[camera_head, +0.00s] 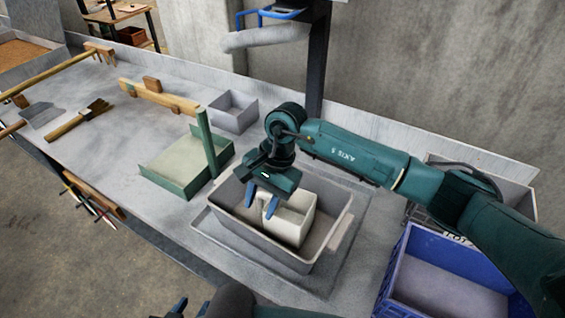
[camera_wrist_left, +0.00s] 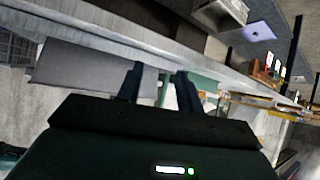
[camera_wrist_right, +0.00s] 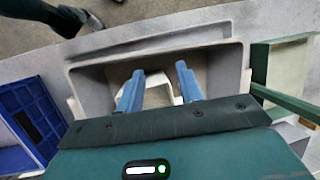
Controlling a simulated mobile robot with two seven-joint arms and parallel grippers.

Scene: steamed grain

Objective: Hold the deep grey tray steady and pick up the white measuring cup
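The deep grey tray (camera_head: 240,222) stands on the worktable. The white measuring cup (camera_head: 296,219), box-shaped, stands inside it and partly shows between the fingers in the right wrist view (camera_wrist_right: 160,86). My right gripper (camera_head: 262,202) reaches down into the tray at the cup's left side, its blue fingers open. They are also apart in the right wrist view (camera_wrist_right: 158,90); whether they touch the cup is unclear. My left gripper (camera_head: 192,308) is low at the front, off the table edge and apart from the tray. Its fingers are open and empty in the left wrist view (camera_wrist_left: 160,88).
A green open-sided tray with a post (camera_head: 178,170) stands left of the grey tray, with a small grey box (camera_head: 234,112) behind it. A blue crate (camera_head: 408,262) is at right. Brushes and wooden tools (camera_head: 80,120) lie at far left.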

